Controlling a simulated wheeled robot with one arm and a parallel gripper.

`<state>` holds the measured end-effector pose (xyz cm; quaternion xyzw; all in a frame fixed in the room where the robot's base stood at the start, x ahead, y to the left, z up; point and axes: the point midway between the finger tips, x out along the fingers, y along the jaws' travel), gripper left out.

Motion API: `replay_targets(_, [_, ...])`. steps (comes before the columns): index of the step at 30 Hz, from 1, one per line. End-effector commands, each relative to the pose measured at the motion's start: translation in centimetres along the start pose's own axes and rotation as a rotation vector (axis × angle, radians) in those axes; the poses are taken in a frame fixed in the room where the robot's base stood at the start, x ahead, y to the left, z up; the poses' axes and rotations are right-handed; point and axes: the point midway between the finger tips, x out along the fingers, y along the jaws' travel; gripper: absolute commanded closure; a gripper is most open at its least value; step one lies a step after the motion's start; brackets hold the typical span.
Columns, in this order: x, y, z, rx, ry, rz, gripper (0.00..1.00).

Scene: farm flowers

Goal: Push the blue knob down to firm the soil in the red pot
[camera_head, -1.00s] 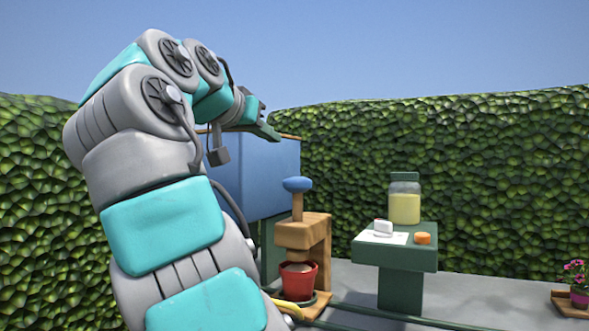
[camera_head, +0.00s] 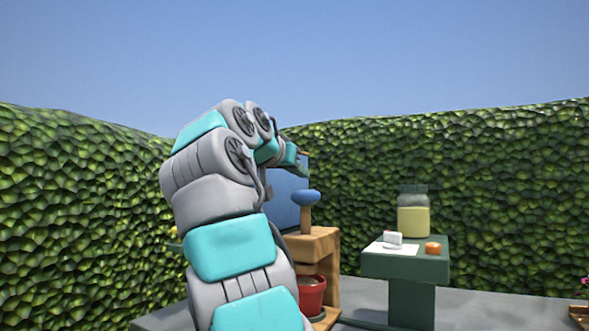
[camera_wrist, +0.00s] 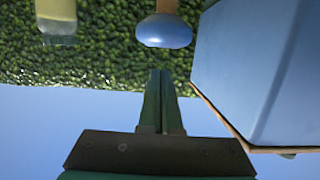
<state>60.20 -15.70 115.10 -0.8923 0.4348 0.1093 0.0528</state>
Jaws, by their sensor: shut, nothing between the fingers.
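The blue knob (camera_head: 306,197) tops a wooden post on a wooden press frame (camera_head: 322,255) in the head view. The red pot (camera_head: 312,295) stands at the foot of the press, partly hidden by my arm, with brown soil just showing at its top. My gripper (camera_head: 302,163) is above the knob and apart from it. In the wrist view, which looks upside down, my gripper (camera_wrist: 161,72) is shut and empty, its fingertips pointing toward the blue knob (camera_wrist: 164,31) with a small gap in the picture.
A blue panel (camera_head: 287,199) stands behind the press; it fills the right of the wrist view (camera_wrist: 260,65). A green table (camera_head: 405,265) to the right holds a yellow jar (camera_head: 413,215), a white item (camera_head: 393,238) and an orange item (camera_head: 433,248). Hedges surround the place.

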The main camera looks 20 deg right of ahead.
Motion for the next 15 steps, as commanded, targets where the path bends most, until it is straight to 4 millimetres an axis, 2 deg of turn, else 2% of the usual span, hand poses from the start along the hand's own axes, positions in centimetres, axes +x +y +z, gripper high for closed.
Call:
replay_targets(1, [0.31, 0.09, 1.22, -0.001, -0.001, 0.002, 1.00])
replay_targets(4, [0.41, 0.14, 1.80, 0.002, -0.001, 0.002, 1.00])
replay_targets(15, [0.47, 0.11, 1.90, 0.002, -0.002, 0.002, 1.00])
